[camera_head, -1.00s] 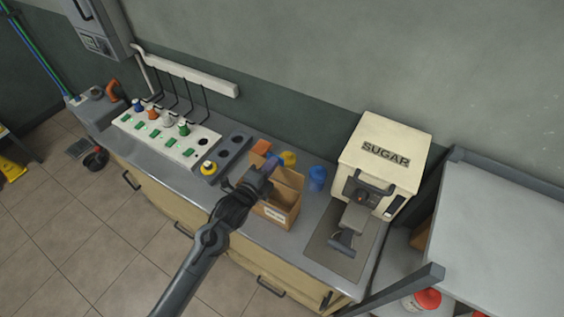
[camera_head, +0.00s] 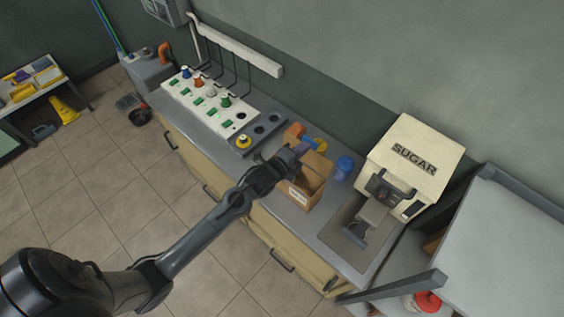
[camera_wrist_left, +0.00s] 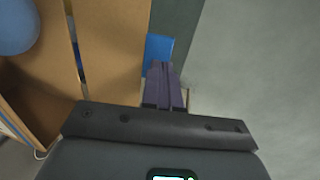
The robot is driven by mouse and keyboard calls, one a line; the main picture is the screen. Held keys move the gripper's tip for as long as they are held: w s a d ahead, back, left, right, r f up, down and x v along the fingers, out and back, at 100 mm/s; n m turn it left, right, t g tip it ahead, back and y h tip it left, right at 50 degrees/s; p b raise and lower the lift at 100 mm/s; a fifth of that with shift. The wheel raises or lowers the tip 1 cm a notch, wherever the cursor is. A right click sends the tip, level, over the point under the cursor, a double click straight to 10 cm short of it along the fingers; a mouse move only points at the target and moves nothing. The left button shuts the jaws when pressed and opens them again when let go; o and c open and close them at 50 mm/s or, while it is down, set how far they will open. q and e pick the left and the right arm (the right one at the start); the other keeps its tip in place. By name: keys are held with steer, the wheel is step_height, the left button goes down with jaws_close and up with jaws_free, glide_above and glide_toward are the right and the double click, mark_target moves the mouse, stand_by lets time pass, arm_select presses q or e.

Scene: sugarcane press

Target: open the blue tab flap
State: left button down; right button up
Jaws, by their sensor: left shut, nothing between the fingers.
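An open cardboard box (camera_head: 303,195) stands on the counter, with a raised flap at its back right. A blue tab (camera_head: 308,143) shows just beyond my left gripper (camera_head: 299,150), which reaches over the box's left side. In the left wrist view, the blue tab (camera_wrist_left: 158,48) sticks out at the edge of a cardboard flap (camera_wrist_left: 115,45). My left gripper's fingers (camera_wrist_left: 163,85) are shut with nothing between them. Their tips overlap the tab's lower part in that view; I cannot tell whether they touch it. My right gripper is not in view.
A blue container (camera_head: 343,168) stands right of the box, with the SUGAR machine (camera_head: 410,160) farther right. Orange (camera_head: 293,132) and yellow (camera_head: 321,146) items stand behind the box. A grey holder (camera_head: 262,128) and a white panel (camera_head: 205,103) lie to its left.

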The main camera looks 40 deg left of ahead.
arm_select(q)
steer(key=d+v, duration=0.1)
steer(key=v, duration=1.2)
steer(key=s+d+f+n+g, duration=0.25)
steer(key=s+n+g, duration=0.35)
steer(key=s+n, duration=0.3)
steer(key=s+d+f+n+g, duration=0.25)
steer(key=s+n+g, duration=0.45)
steer(key=s, duration=0.5)
step_height(320, 180, up, 16)
steer(key=t+p, duration=0.1)
steer(key=p, duration=1.5)
steer(key=shift+w+n+y+p, duration=0.3)
steer(key=shift+w+n+p, duration=0.05)
steer(key=shift+n+p, duration=0.05)
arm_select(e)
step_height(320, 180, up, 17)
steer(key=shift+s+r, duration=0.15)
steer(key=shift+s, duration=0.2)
arm_select(q)
steer(key=shift+f, duration=0.1)
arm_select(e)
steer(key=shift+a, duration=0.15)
